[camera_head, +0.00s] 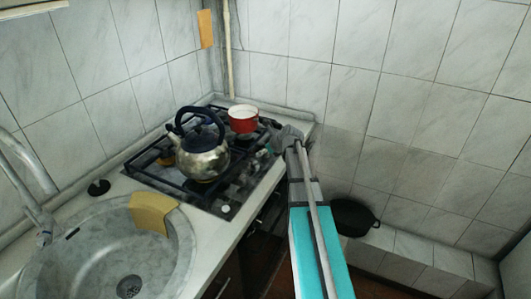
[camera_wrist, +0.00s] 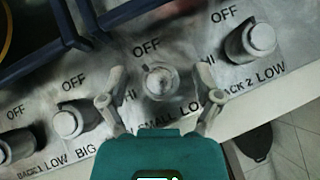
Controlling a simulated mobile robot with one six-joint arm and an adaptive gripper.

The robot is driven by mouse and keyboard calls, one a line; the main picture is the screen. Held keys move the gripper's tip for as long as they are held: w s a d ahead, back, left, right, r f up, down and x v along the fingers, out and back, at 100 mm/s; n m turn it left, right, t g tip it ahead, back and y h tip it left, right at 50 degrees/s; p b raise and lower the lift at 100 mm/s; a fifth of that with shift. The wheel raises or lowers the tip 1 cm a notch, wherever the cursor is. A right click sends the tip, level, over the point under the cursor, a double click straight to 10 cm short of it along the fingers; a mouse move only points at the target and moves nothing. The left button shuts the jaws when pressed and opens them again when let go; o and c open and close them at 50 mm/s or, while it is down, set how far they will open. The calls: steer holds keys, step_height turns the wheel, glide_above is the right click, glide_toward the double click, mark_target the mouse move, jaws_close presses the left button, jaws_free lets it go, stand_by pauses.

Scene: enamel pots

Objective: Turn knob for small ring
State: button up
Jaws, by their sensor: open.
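The knob for the small ring (camera_wrist: 158,80) is a pale round knob on the steel panel, with "SMALL" printed under it and "OFF" above it. My gripper (camera_wrist: 160,84) is open, with one finger left of this knob and one right of it. I see no clear contact between fingers and knob. Which way the knob points is hard to tell. In the head view my gripper (camera_head: 280,140) is at the stove's right edge, and the small knob cannot be made out there.
The big-ring knob (camera_wrist: 72,122) and the back 2 knob (camera_wrist: 250,42) flank it. A steel kettle (camera_head: 203,160) and a red pot (camera_head: 243,120) stand on the stove's black grate. A black pan (camera_head: 353,215) lies lower right.

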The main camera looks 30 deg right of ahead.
steer(key=shift+c, duration=0.2)
jaws_close()
steer(key=shift+d+n+g+y, duration=0.1)
steer(key=shift+n+g+y, duration=0.2)
steer(key=shift+n+y, duration=0.9)
steer(key=shift+n, duration=0.4)
steer(key=shift+o, duration=0.2)
jaws_free()
